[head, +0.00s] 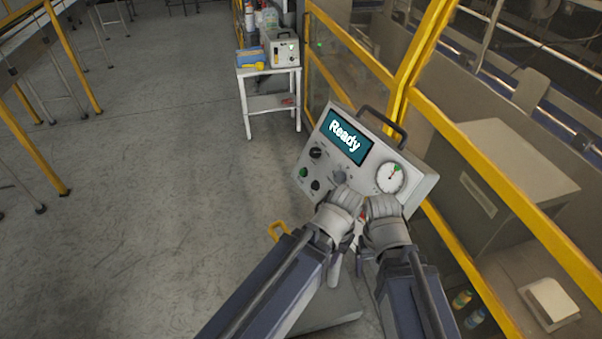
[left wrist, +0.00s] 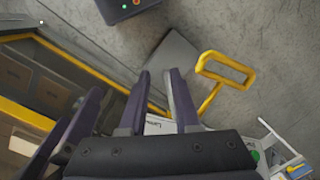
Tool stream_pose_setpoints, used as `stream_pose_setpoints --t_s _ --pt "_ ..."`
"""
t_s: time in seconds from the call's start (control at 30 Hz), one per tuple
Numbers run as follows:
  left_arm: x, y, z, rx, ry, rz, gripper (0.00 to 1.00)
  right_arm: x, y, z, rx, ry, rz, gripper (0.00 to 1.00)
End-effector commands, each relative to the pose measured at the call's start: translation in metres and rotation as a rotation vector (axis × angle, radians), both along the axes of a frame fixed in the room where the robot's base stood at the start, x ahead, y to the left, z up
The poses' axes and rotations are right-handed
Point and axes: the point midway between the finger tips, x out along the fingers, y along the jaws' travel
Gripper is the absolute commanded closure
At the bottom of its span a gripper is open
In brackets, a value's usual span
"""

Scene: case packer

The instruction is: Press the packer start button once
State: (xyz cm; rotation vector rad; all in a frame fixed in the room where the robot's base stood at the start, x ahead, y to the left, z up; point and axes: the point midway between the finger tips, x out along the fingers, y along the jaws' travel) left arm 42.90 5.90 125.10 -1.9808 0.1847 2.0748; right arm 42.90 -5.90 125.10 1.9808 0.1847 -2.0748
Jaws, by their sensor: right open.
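The grey control panel (head: 328,158) stands tilted on a post, with a teal screen (head: 345,136) reading "Ready". A green button (head: 303,172) is at its lower left, beside dark knobs (head: 315,153). A small red part (head: 362,215) shows between my grippers; I cannot tell what it is. No label for the start button is readable. My left gripper (head: 346,197) and right gripper (head: 381,206) are side by side at the panel's lower edge, hiding part of its face. In the left wrist view, the left fingers (left wrist: 158,80) are apart and hold nothing visible.
A round gauge (head: 390,177) and a dark carry handle (head: 383,124) are on the panel. A yellow frame fence (head: 478,185) runs behind it on the right. A yellow handle (head: 278,230) stands left of the post. A white side table (head: 270,104) is farther back.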

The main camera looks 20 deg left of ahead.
Motion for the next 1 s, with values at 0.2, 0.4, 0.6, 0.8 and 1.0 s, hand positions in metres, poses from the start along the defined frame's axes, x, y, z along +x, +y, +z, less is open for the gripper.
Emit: stream_pose_setpoints --t_s 0.2,0.4,0.6,0.8,1.0 --pt "0.0 0.0 0.0003 0.0 0.0 0.0 0.95 0.0 0.0 0.0003 0.0 0.0 0.0 0.24" --pt "0.0 0.0 0.0003 0.0 0.0 0.0 1.0 0.0 0.0 0.0003 0.0 0.0 0.0 0.24" --pt "0.0 0.0 0.0002 0.0 0.0 0.0 1.0 0.0 0.0 0.0002 0.0 0.0 0.0 0.24" --pt "0.0 0.0 0.0002 0.0 0.0 0.0 1.0 0.0 0.0 0.0002 0.0 0.0 0.0 0.24" --pt "0.0 0.0 0.0002 0.0 0.0 0.0 1.0 0.0 0.0 0.0002 0.0 0.0 0.0 0.24"
